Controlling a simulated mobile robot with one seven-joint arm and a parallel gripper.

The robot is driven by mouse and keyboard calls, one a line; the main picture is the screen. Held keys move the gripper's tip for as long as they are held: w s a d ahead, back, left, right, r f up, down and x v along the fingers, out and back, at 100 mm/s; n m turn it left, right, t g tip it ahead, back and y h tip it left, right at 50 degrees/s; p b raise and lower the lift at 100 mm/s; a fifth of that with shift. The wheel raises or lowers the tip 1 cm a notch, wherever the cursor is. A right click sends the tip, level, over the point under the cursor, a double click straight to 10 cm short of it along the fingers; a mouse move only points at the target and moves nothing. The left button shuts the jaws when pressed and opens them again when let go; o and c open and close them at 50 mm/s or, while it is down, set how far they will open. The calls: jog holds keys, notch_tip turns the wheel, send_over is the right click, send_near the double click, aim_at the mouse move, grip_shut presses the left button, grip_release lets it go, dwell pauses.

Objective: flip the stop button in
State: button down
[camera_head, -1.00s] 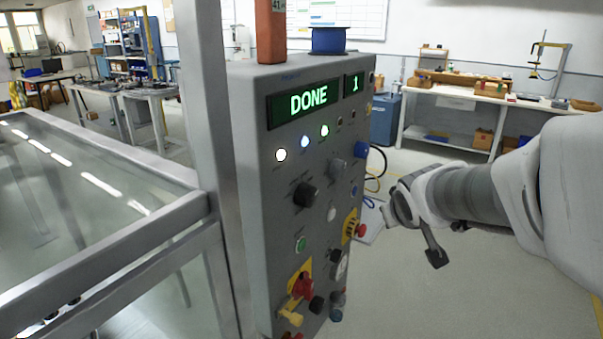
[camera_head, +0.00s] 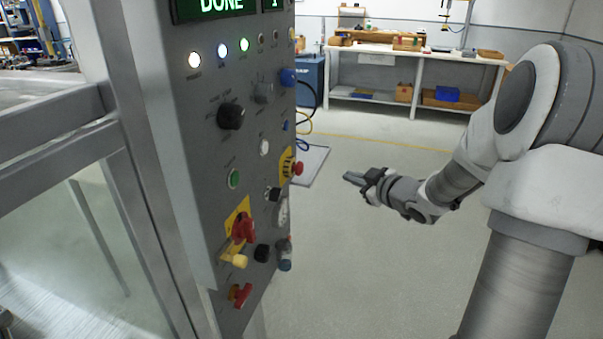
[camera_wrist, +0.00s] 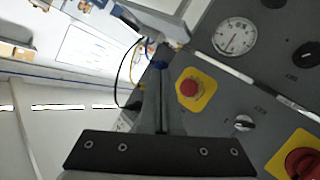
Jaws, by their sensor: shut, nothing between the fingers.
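The stop button looks like the red mushroom head (camera_head: 298,168) on a yellow plate at the right side of the grey control panel (camera_head: 205,140). It also shows in the wrist view as a red cap (camera_wrist: 188,88) on a yellow plate, right of my fingers. My gripper (camera_head: 349,178) is shut and empty, in the air to the right of the button and apart from it. In the wrist view the shut fingers (camera_wrist: 160,72) point upward in the picture. Whether the button is pressed in cannot be told.
The panel also has a red rotary switch (camera_head: 242,228) on yellow, a green button (camera_head: 234,179), a black knob (camera_head: 231,116) and a gauge (camera_wrist: 234,38). A metal frame (camera_head: 140,150) stands left of the panel. Open floor lies right of it, a workbench (camera_head: 400,55) behind.

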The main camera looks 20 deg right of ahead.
aim_at(300, 169)
dwell(0.3)
jog(key=w+a+b, duration=0.4)
jog(key=w+a, duration=0.1)
jog(key=a, duration=0.2)
jog(key=shift+a, duration=0.2)
dwell(2.0)
jog(key=shift+w+a+b, duration=0.2)
jog(key=shift+a+b, duration=0.1)
jog(key=shift+b, duration=0.05)
jog(key=shift+w+a, duration=0.35)
jog(key=shift+a, duration=0.15)
dwell(0.9)
jog(key=shift+d+r, duration=0.1)
jog(key=shift+s+d+p, duration=0.4)
jog(key=shift+s+d, duration=0.15)
jog(key=shift+d, duration=0.15)
